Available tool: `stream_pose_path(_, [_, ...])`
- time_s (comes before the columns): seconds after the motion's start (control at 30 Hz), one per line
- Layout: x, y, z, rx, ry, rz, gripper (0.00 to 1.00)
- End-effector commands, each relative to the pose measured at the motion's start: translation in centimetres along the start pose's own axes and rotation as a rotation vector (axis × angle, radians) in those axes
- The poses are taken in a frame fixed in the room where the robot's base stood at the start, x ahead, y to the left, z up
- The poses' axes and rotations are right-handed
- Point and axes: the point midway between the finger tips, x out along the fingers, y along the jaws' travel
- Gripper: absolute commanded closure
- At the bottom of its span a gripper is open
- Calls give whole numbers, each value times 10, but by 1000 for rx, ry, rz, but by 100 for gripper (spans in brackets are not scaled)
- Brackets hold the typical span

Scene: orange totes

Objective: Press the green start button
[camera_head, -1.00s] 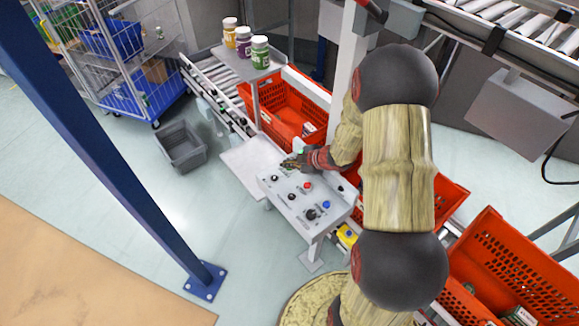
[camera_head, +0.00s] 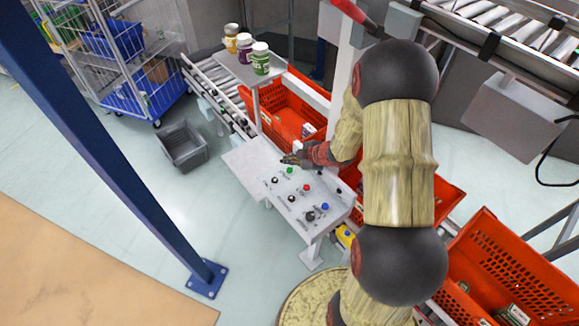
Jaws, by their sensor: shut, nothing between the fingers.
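The green start button (camera_head: 290,171) sits on the sloped grey control panel (camera_head: 318,228), near its upper left edge. It shows clearly and looks unlit by anything I can make out. My gripper (camera_head: 287,160) is shut and empty, just above and behind the green button in the picture. The fingertips point left, and they look apart from the button, though their height over the panel is hard to judge. A red button (camera_head: 306,187), a blue button (camera_head: 324,206) and several black knobs are on the same panel.
Orange totes stand behind the panel (camera_head: 262,98) and at lower right (camera_head: 462,235). A white post (camera_head: 341,85) rises beside my forearm. Three jars (camera_head: 245,46) stand on a shelf. A grey bin (camera_head: 183,147) and a blue post (camera_head: 110,150) are at left.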

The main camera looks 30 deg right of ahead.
Motion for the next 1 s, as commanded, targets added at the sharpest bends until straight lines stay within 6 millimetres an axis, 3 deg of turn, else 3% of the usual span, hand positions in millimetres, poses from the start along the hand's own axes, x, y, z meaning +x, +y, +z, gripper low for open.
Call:
stream_pose_path(0.3, [-19, 14, -14, 0, 0, -1, 100])
stream_pose_path(1.0, [-18, 13, -13, 0, 0, 0, 100])
